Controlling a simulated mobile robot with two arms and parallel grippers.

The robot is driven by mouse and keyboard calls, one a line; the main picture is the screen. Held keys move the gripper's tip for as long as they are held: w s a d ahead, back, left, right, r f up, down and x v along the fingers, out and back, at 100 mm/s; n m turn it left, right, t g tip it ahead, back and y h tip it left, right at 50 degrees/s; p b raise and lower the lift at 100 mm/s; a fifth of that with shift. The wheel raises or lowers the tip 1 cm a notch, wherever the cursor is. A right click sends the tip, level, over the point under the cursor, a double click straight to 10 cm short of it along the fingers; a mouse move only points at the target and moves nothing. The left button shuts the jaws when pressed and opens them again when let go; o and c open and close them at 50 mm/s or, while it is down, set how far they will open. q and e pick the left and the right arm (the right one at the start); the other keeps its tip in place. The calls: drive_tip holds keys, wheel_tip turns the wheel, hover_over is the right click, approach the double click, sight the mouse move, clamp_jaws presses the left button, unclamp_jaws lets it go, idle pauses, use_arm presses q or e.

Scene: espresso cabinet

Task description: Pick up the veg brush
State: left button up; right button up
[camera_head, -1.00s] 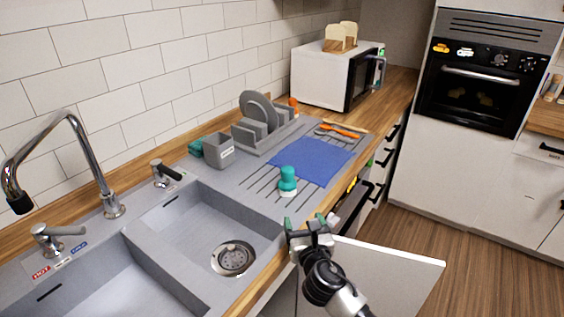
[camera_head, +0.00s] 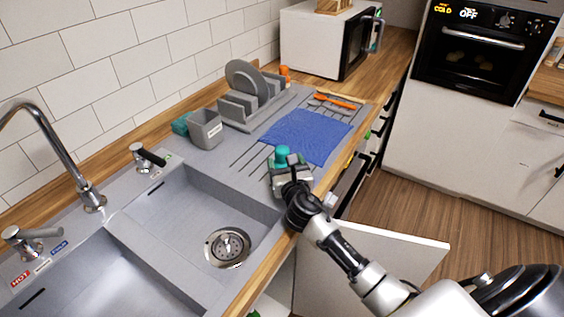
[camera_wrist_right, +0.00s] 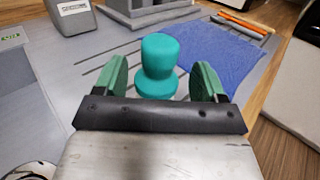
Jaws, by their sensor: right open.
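The veg brush, with a teal knob handle (camera_head: 282,155), stands upright on the grey drainboard beside the blue cloth. In the right wrist view its teal handle (camera_wrist_right: 158,66) stands centred between the two green fingers. My right gripper (camera_head: 286,168) is open around the brush, one finger on each side. In the right wrist view a gap shows between the handle and each finger of the gripper (camera_wrist_right: 160,82). The lower part of the brush is hidden by the gripper. My left gripper is not in view.
A blue cloth (camera_head: 312,136) lies behind the brush. A grey caddy (camera_head: 205,129) and a plate rack (camera_head: 236,112) stand toward the wall. The sink basin (camera_head: 180,222) is to the left. An open cabinet door (camera_head: 400,243) sits below the counter.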

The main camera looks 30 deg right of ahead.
sight(284, 159)
drive_tip(key=shift+x, duration=2)
drive_tip(key=shift+s, duration=0.1)
drive_tip(key=shift+c, duration=0.3)
drive_tip(key=c, duration=1)
